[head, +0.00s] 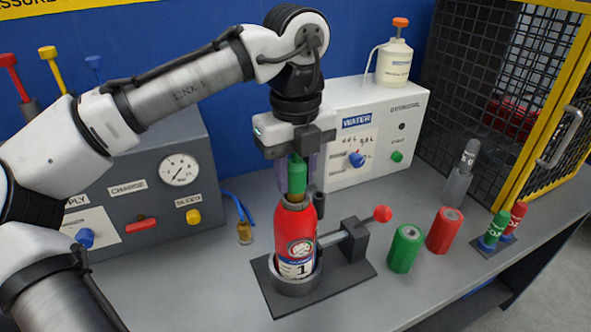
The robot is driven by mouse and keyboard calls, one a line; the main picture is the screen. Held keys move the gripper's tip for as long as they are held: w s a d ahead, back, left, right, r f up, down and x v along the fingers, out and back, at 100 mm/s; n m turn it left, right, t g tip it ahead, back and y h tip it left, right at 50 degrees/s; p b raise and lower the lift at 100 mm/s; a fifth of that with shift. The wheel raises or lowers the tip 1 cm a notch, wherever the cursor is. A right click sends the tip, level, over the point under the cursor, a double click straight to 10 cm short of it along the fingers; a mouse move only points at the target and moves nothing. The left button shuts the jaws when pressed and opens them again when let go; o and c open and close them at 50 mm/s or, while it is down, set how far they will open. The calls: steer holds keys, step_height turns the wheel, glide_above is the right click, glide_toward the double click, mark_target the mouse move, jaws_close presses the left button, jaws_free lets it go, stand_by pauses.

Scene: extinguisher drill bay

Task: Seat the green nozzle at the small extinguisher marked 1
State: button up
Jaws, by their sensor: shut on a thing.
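The small red extinguisher (295,232) marked 1 stands upright in a round holder (297,286) on a dark base plate, in the middle of the bench. My gripper (298,170) points straight down above it and is shut on the green nozzle (298,176). The nozzle is upright, with a brownish lower end (297,197) at the extinguisher's dark top. I cannot tell whether this end is inside the neck or just above it. The gripper's fingers partly hide the nozzle.
A clamp with a red knob (382,213) stands right of the extinguisher. Green (405,248) and red (445,231) cylinders stand farther right. The grey charge panel (150,190) and white water box (375,130) stand behind. A yellow-framed mesh cage (545,110) is at right.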

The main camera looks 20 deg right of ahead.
steer(key=o, duration=1.1)
step_height(320, 180, up, 14)
steer(key=shift+f+p, duration=0.1)
steer(key=shift+p, duration=0.2)
